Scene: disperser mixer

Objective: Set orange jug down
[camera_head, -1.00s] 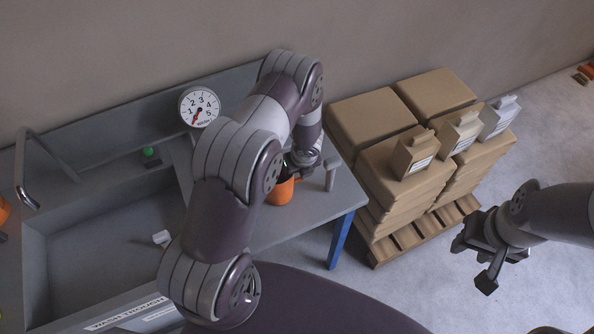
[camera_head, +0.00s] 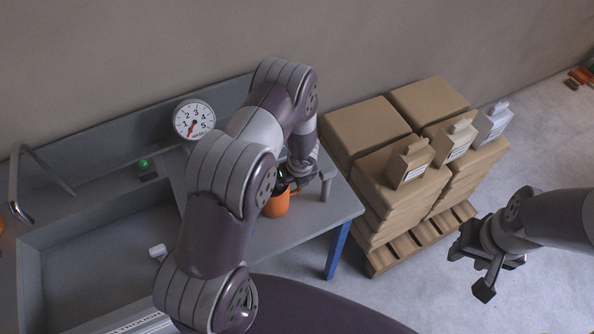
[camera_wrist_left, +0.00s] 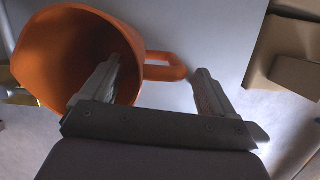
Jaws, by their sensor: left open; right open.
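The orange jug (camera_head: 277,204) stands on the grey table top (camera_head: 318,213) near its right end, partly hidden behind my left arm in the head view. In the left wrist view the jug (camera_wrist_left: 62,58) lies at the left, with its handle (camera_wrist_left: 166,68) pointing right. My left gripper (camera_wrist_left: 158,84) is open. One finger overlaps the jug's mouth and the other is to the right of the handle, so the handle lies between them. In the head view this gripper is mostly hidden by its own wrist. My right gripper (camera_head: 478,268) is open and empty over the floor at the right.
A round dial (camera_head: 194,119) stands behind the table. A sink basin (camera_head: 100,262) with a bent tap (camera_head: 14,190) is at the left, and a green button (camera_head: 144,164) is behind it. Stacked cardboard boxes (camera_head: 368,130) on a pallet (camera_head: 425,238) stand right of the table.

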